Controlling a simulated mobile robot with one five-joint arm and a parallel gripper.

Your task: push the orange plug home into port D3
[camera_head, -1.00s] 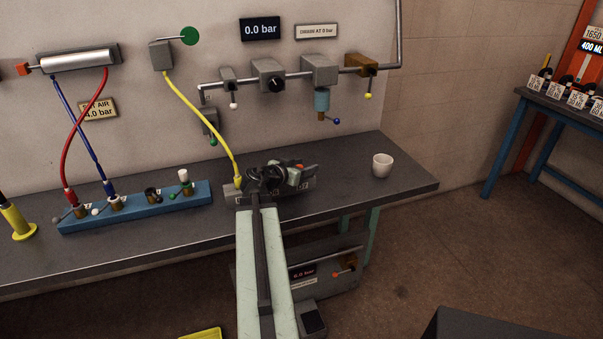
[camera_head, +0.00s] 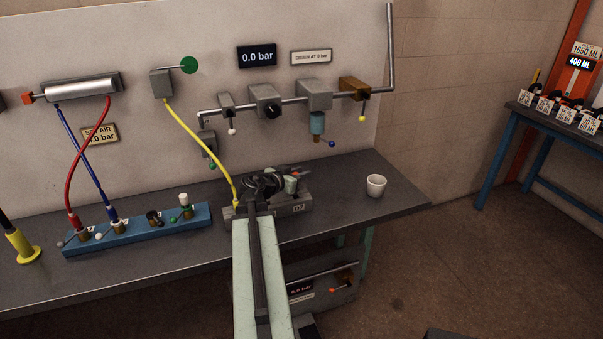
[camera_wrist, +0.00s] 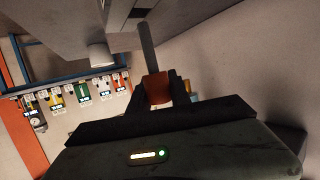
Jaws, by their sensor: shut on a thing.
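The orange plug (camera_wrist: 157,88) is between the two dark fingers of my gripper (camera_wrist: 156,80) in the wrist view. The fingers are shut on its sides. A thin grey rod or hose runs from the plug toward a grey block (camera_wrist: 118,14) at the top; I cannot tell whether they touch. In the head view my gripper (camera_head: 292,180) is over a grey port block (camera_head: 262,216) on the bench. A label on its front seems to read D7. My arm and gripper hide much of the block's top, and I cannot make out port D3.
A white cup (camera_head: 376,185) stands on the bench right of the block. A yellow hose (camera_head: 200,142) comes down to the block's left end. A blue manifold (camera_head: 140,232) with red and blue hoses is at the left. Bare bench lies around the cup.

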